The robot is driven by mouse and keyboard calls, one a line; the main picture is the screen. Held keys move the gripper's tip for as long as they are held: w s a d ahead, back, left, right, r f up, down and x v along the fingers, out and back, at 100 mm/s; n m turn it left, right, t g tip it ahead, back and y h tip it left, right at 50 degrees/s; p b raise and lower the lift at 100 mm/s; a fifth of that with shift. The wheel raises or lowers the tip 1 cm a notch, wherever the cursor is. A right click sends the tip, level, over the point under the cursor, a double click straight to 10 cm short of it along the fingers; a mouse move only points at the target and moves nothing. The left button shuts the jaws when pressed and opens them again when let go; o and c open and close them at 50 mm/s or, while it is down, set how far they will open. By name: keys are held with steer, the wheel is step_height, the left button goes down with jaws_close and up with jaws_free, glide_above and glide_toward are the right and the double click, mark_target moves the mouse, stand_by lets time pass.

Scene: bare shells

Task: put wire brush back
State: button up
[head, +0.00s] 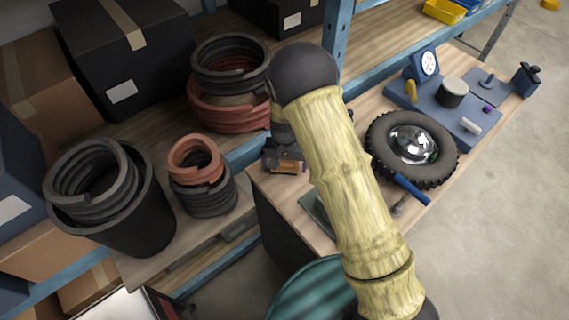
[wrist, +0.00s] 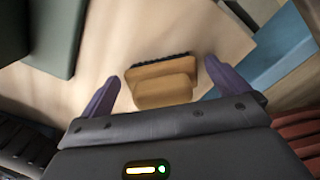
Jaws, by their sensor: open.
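The wire brush appears to be a tan block with a dark bristly edge (wrist: 163,88), on the pale wooden bench top in the wrist view. My gripper (wrist: 163,72) is open, with a purple finger on either side of the brush. I see a gap between each finger and the block, so it is not gripped. In the head view my gripper (head: 287,158) is over the near left corner of the workbench (head: 345,135), partly hidden behind my arm. A small orange-brown patch there may be the brush.
A blue shelf post (head: 336,42) stands close behind my gripper. Coiled hoses (head: 230,70) lie on the shelf to the left, near a dark bucket (head: 130,215). A wheel (head: 412,148), a blue-handled tool (head: 409,188) and a blue tool base (head: 440,108) occupy the bench's right.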

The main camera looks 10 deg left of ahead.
step_height(320, 180, up, 12)
steer(key=b, duration=0.4)
steer(key=shift+r, duration=0.1)
stand_by(0.6)
steer(key=s+d+r+t, duration=0.1)
steer(key=s+d, duration=0.4)
steer(key=d, duration=0.3)
steer(key=s+d+r, duration=0.2)
steer(key=s+d, duration=0.3)
steer(key=d, duration=0.3)
steer(key=s+d+r+t, duration=0.1)
steer(key=s+d, duration=0.3)
steer(key=d, duration=0.4)
steer(key=shift+s+d+r+m+t, duration=0.15)
steer(key=shift+s+r+m+t, duration=0.15)
steer(key=shift+s+r, duration=0.1)
steer(key=shift+s, duration=0.15)
